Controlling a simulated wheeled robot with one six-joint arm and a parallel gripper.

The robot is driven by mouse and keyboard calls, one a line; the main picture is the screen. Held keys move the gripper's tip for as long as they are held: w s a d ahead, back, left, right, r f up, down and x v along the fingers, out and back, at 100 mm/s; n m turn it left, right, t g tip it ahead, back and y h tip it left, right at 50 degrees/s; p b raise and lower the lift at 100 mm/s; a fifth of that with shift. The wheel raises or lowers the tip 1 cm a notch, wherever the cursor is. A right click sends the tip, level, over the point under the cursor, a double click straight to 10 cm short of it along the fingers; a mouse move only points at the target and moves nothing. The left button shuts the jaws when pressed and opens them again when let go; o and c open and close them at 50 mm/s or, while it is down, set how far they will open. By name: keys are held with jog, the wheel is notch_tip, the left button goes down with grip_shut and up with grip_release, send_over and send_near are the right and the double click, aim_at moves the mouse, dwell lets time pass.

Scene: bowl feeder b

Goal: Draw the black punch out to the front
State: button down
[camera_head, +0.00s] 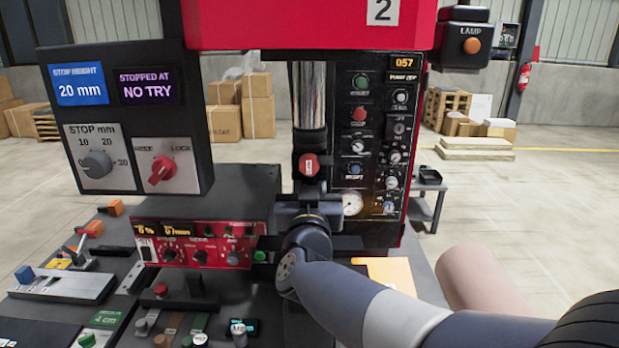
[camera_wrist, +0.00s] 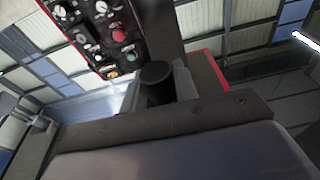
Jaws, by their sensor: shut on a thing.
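The black punch (camera_wrist: 157,76) shows in the wrist view as a short dark cylinder with a round end. It sits between the two pale fingers of my gripper (camera_wrist: 160,88), which is shut on it. In the head view my gripper (camera_head: 305,212) is just below the red-fronted holder (camera_head: 309,165) at the foot of the chrome ram (camera_head: 312,95). There my wrist hides most of the punch, and I cannot tell whether its upper end is still inside the holder.
The control panel (camera_head: 378,140) stands close on the right of the ram. A box with a red knob (camera_head: 162,170) and displays reading "20 mm" and "NO TRY" hangs at the left. A red control strip (camera_head: 205,245) and small parts fill the bench at the lower left.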

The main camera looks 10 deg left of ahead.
jog(key=r+v, duration=0.1)
jog(key=v, duration=0.6)
jog(key=shift+s+r+p, duration=0.25)
jog(key=shift+s+p, duration=0.05)
jog(key=shift+s, duration=0.05)
dwell(0.9)
dwell(0.4)
